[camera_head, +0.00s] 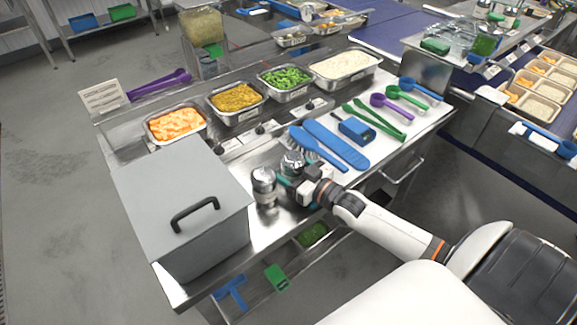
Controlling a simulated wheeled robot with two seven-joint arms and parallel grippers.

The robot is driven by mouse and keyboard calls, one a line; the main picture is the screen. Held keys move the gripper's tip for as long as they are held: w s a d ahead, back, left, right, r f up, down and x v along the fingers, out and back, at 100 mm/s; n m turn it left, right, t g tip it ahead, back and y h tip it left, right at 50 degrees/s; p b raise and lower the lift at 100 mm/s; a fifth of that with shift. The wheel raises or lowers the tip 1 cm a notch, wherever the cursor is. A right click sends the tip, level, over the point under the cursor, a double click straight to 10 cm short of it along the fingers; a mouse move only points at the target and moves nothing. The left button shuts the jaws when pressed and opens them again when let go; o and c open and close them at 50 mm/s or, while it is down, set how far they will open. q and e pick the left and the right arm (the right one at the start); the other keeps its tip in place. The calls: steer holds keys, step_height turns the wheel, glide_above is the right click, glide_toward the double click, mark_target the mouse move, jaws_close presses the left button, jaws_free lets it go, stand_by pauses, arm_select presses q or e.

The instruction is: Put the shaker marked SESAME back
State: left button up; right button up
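Two metal-topped shakers are on the steel counter near the grey lidded box. One shaker (264,186) stands upright beside the box, clear of the gripper. The other shaker (292,162) is just to its right and a little farther back, its lower part hidden by my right gripper (287,181). The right gripper's teal fingertips are at that shaker's body. I cannot tell whether they are closed on it or only beside it, or whether it is lifted. No SESAME marking is readable on either shaker. My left gripper is not in view.
The grey box (180,195) fills the counter's left end. Pans of orange food (175,124), corn (236,98), greens (285,78) and rice (344,66) line the back.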

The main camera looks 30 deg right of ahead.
steer(key=shift+r, duration=0.15)
steer(key=shift+s, duration=0.3)
steer(key=v, duration=1.1)
steer(key=shift+s+d+b, duration=0.1)
steer(key=shift+s+b, duration=0.1)
steer(key=shift+b, duration=0.2)
